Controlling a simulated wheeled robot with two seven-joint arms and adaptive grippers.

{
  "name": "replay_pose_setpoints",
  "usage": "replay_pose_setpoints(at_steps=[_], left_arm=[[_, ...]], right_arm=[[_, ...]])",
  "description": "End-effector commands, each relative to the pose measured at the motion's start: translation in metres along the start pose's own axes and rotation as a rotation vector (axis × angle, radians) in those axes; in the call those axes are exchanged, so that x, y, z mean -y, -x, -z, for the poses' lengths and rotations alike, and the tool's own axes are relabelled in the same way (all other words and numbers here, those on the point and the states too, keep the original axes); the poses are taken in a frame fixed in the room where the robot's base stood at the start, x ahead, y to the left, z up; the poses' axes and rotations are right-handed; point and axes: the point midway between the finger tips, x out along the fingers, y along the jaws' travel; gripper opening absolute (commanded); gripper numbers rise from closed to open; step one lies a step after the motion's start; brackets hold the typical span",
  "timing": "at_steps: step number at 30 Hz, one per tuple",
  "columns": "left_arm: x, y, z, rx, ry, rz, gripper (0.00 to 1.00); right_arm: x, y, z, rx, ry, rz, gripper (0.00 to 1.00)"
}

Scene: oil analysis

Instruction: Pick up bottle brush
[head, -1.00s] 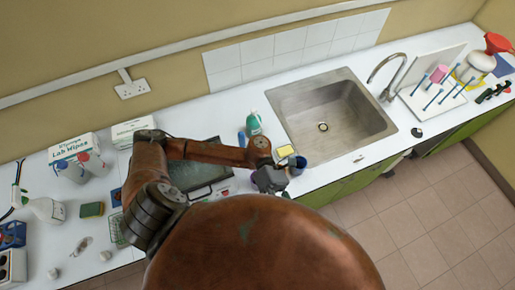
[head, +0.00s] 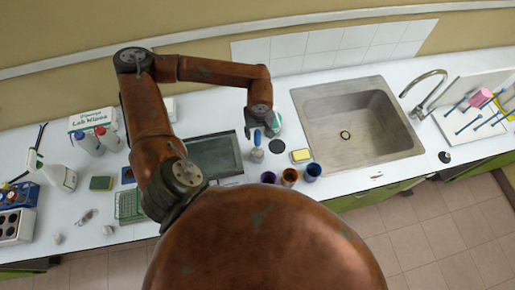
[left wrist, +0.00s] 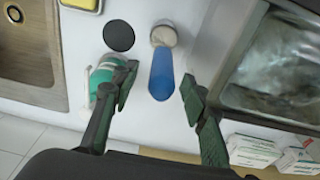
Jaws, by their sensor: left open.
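The bottle brush, with a blue handle (left wrist: 161,78) and a pale round end (left wrist: 163,37), lies on the white counter; its blue part also shows in the head view (head: 257,137). My left gripper (left wrist: 158,84) is open and empty, with one finger on each side of the blue handle in the left wrist view. It appears above the handle; I cannot tell whether it touches. In the head view the left gripper (head: 263,126) hangs over the back of the counter and partly hides the brush. My right gripper is not in view.
A green and white bottle (left wrist: 103,76) stands close beside the left finger. A black disc (left wrist: 119,36), a yellow sponge (head: 300,155) and several cups (head: 290,176) are nearby. The sink (head: 355,130) is to the right and a dark tray (head: 214,157) to the left.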

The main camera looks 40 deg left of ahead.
Motion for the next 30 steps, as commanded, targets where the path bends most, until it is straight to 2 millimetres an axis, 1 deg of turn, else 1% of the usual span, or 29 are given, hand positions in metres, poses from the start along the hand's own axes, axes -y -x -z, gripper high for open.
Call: replay_pose_setpoints(at_steps=[1,4,6,9,12,17,20,30], left_arm=[[0.001,-0.004,-0.003,0.004,0.0,0.003,0.41],[0.001,-0.019,-0.007,0.005,0.001,0.003,0.41],[0.002,-0.03,-0.006,0.004,0.003,0.002,0.41],[0.002,-0.04,-0.006,0.003,0.005,0.002,0.41],[0.002,-0.044,-0.006,0.002,0.004,0.001,0.41],[0.003,-0.044,-0.006,0.002,0.005,0.001,0.41],[0.003,-0.044,-0.006,0.002,0.005,0.001,0.35],[0.003,-0.044,-0.006,0.003,0.005,0.001,0.12]], right_arm=[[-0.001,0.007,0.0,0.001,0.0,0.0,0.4],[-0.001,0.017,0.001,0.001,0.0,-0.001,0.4],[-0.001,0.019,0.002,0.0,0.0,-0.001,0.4],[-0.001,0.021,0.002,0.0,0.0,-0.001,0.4],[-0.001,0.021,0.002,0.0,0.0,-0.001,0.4],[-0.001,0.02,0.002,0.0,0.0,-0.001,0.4],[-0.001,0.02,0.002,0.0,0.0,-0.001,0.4],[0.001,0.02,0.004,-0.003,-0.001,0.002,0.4]])
